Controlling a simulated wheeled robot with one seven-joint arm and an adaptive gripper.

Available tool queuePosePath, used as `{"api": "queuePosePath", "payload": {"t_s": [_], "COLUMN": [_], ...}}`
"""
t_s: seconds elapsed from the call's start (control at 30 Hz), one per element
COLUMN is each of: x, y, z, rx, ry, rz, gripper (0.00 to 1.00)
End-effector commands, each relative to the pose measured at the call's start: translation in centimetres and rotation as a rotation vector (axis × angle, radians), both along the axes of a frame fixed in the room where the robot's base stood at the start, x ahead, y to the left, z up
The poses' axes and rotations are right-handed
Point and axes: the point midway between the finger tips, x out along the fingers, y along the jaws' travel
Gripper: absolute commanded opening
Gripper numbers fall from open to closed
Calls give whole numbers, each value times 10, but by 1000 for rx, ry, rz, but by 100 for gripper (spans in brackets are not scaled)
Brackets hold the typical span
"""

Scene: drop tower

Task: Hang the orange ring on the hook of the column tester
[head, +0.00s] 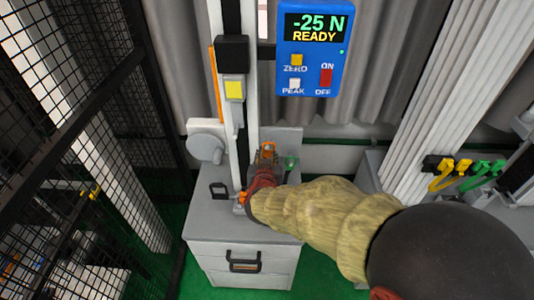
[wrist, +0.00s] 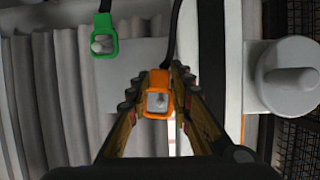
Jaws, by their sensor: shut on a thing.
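The orange ring (wrist: 146,101) is a squarish loop with a dark cord rising from its top. My gripper (wrist: 160,92) is shut on it, with a finger on each side; a pale grey shape shows through its opening. In the head view the orange ring (head: 268,148) sits at the tip of my gripper (head: 266,160), right of the column's foot. The column tester (head: 243,120) is a tall pale column with a black block and a yellow square. Its blue display (head: 312,45) reads "-25 N READY". I cannot make out the hook clearly.
A green ring (wrist: 104,48) on a dark cord is at upper left in the wrist view. A grey disc with a stub (wrist: 288,88) is at right. The column stands on a grey cabinet (head: 240,235). A black mesh fence (head: 85,60) stands left.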

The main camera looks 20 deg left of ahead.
Motion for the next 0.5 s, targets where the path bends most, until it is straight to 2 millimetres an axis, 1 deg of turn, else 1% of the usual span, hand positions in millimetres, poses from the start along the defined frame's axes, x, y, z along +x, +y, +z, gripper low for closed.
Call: {"api": "queuePosePath", "payload": {"t_s": [0.5], "x": [-19], "y": [-4], "z": [1], "rx": [1], "ry": [0], "rz": [1], "gripper": [15]}}
